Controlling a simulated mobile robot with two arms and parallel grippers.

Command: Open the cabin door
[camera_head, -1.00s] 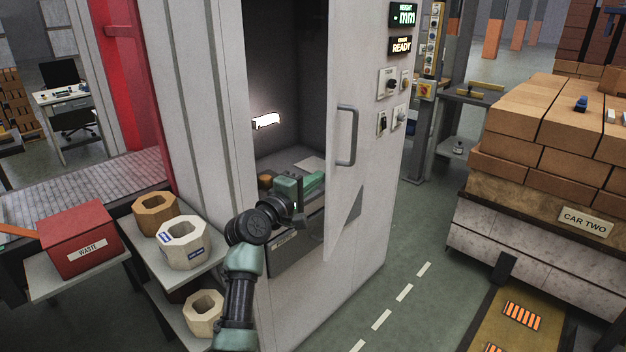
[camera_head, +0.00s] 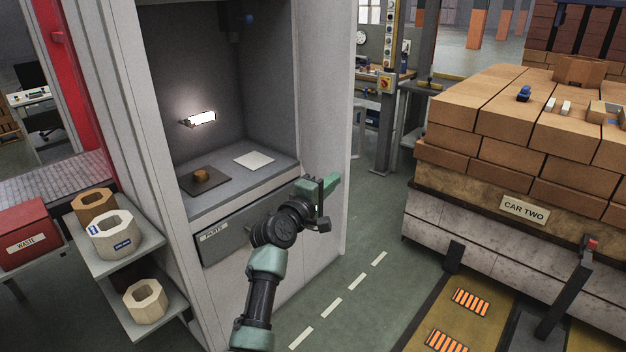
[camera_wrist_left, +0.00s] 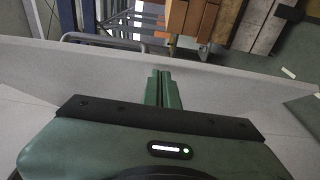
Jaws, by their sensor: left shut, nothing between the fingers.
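The cabin (camera_head: 120,120) is a tall grey cabinet, and its front stands open with the lit inside in plain view. The cabin door (camera_head: 325,90) is swung out at the right of the opening, showing its plain inner face. In the left wrist view the door (camera_wrist_left: 225,92) runs across behind my fingers, and a bar handle (camera_wrist_left: 100,37) shows beyond its edge. My left gripper (camera_head: 328,188) is shut and empty, in front of the door's inner face. It also shows in the left wrist view (camera_wrist_left: 163,88), close to the door; I cannot tell whether it touches. My right gripper is out of view.
A shelf (camera_head: 125,240) with several hollow blocks and a red waste bin (camera_head: 25,235) stand at the left. A car stacked with bricks (camera_head: 500,120) stands at the right. Green floor (camera_head: 375,225) lies free between cabin and car.

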